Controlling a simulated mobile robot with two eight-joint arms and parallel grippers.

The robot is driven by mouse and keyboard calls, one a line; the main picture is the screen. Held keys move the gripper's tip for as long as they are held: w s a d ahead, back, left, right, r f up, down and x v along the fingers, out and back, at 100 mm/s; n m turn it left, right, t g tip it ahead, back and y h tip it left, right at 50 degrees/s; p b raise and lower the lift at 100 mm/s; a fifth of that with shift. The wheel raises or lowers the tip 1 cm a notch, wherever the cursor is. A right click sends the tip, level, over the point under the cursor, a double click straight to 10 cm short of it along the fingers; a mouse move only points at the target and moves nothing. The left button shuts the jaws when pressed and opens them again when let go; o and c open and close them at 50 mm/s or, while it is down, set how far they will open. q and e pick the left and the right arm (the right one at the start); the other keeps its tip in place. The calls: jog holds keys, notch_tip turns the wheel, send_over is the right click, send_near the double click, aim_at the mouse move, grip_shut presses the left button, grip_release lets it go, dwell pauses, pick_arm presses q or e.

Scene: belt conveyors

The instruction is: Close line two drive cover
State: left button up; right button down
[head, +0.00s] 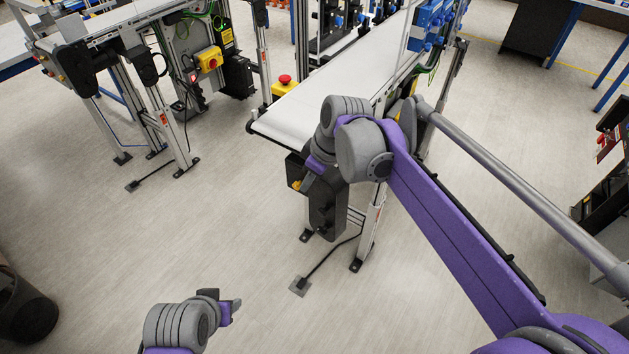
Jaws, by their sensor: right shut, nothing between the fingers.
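The belt conveyor (330,85) in the middle has a dark drive housing under its near end. A dark panel (325,212), which looks like the drive cover, hangs below that end; its upper part is hidden by my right arm. My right gripper (309,181) is shut and empty at the left side of this panel, pointing down; I cannot tell whether it touches it. My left gripper (234,306) is low in the picture, over bare floor and away from the conveyor; its finger gap does not show clearly.
A second conveyor (110,20) stands at the upper left, with a yellow switch box (209,59). A red stop button (285,79) sits left of the middle belt. A dark bin (25,305) stands at the lower left. The floor between the conveyors is clear.

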aim_at(316, 203)
jog(key=shift+s+d+f, duration=0.15)
jog(key=shift+d+f, duration=0.15)
jog(key=shift+f, duration=0.85)
jog(key=shift+s+d+f, duration=0.1)
jog(key=shift+d+f, duration=0.15)
jog(key=shift+f, duration=0.9)
jog(key=shift+s+d+f, duration=0.15)
jog(key=shift+d+f, duration=0.15)
jog(key=shift+f, duration=0.85)
jog(key=shift+d, duration=0.1)
